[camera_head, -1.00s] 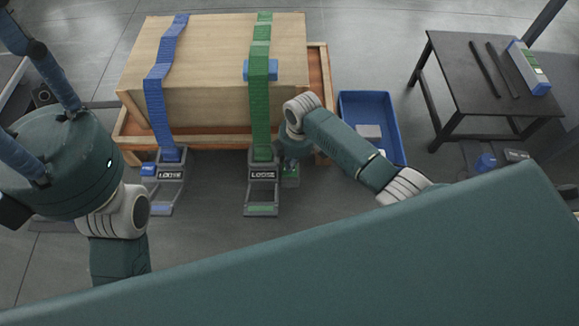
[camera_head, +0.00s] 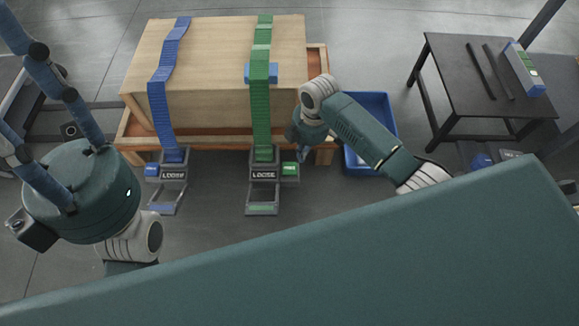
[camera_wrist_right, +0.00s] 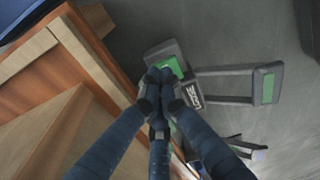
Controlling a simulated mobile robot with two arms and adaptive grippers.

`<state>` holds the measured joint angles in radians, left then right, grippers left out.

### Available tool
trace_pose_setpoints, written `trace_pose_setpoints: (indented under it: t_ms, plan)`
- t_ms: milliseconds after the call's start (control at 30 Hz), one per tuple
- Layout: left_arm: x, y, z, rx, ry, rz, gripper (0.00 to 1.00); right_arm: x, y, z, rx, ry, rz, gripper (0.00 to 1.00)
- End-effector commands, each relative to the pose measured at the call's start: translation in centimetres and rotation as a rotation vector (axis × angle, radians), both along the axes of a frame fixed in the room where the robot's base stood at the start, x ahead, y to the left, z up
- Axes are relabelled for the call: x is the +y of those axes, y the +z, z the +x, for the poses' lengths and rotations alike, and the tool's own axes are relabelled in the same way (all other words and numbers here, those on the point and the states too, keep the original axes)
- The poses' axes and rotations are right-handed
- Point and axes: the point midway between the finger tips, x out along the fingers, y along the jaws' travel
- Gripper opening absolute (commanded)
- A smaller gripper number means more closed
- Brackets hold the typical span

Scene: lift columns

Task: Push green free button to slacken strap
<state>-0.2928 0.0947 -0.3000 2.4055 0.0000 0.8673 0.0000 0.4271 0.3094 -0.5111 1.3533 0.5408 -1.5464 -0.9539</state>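The green strap (camera_head: 261,105) runs over the wooden crate (camera_head: 210,60) down to a grey ratchet (camera_head: 262,192) whose label reads LOOSE. The green free button (camera_head: 290,169) sits at the ratchet's right side and shows uncovered in the head view. My right gripper (camera_head: 304,152) is just above and right of it, apparently apart from it. In the right wrist view its fingertips (camera_wrist_right: 160,77) are together with nothing between them, and partly overlap the green button (camera_wrist_right: 176,66). My left gripper is at the left, its fingers spread and their tips out of frame.
A blue strap (camera_head: 161,100) has its own ratchet, labelled LOOSE, and a blue button (camera_head: 152,170) to the left. A blue bin (camera_head: 372,160) stands right of the crate. A black table (camera_head: 455,65) with dark bars is at the right.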

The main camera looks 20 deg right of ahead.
Motion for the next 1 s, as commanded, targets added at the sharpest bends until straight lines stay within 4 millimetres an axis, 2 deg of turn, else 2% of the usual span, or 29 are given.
trace_pose_setpoints:
  t_ms: [100, 333, 1000]
  plan:
    - [0.0, 0.0, 0.0, 0.000, 0.000, 0.000, 0.40, -0.3, 2.5, 0.0, -0.003, 0.000, -0.001, 0.00]
    - [0.0, 0.0, 0.0, 0.000, 0.000, 0.000, 0.40, -0.6, 5.4, -0.1, 0.000, 0.000, -0.001, 0.00]
    - [0.0, 0.0, 0.0, 0.000, 0.000, 0.000, 0.40, -0.6, 5.8, -0.2, 0.001, -0.001, -0.001, 0.00]
